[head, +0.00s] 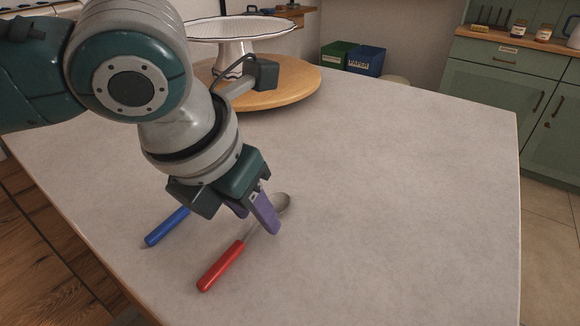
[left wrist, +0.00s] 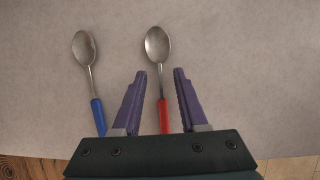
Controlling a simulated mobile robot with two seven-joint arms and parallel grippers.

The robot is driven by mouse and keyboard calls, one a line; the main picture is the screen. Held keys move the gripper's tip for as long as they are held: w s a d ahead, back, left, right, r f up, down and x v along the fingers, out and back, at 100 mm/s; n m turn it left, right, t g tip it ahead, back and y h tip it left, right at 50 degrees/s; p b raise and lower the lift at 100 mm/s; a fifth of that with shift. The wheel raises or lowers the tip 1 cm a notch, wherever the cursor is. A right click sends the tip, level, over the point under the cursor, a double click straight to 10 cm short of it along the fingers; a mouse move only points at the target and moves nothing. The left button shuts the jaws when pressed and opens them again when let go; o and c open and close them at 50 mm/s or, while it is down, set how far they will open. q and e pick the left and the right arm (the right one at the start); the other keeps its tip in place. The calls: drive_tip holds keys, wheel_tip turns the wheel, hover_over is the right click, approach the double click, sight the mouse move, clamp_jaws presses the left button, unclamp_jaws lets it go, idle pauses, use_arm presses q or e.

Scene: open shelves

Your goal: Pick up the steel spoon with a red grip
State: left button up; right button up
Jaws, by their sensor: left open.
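The steel spoon with a red grip (head: 221,265) lies on the pale tabletop, its bowl pointing away from the table's near edge. It also shows in the left wrist view (left wrist: 158,47), with its shaft and red grip between my open fingers as seen from above. My left gripper (head: 254,210) is open and empty over the spoon's neck; it also shows in the left wrist view (left wrist: 154,95). In the head view a purple finger hides part of the spoon's shaft. I cannot tell the exact height above the table. My right gripper is not in view.
A spoon with a blue grip (head: 166,227) lies close by on the left, near the left finger in the wrist view (left wrist: 83,48). A white cake stand (head: 238,32) stands on a round wooden board (head: 290,84) at the back. The table's right side (head: 420,190) is clear.

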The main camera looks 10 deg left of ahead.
use_arm(q)
drive_tip(key=shift+w+f, duration=0.1)
clamp_jaws()
idle(0.6)
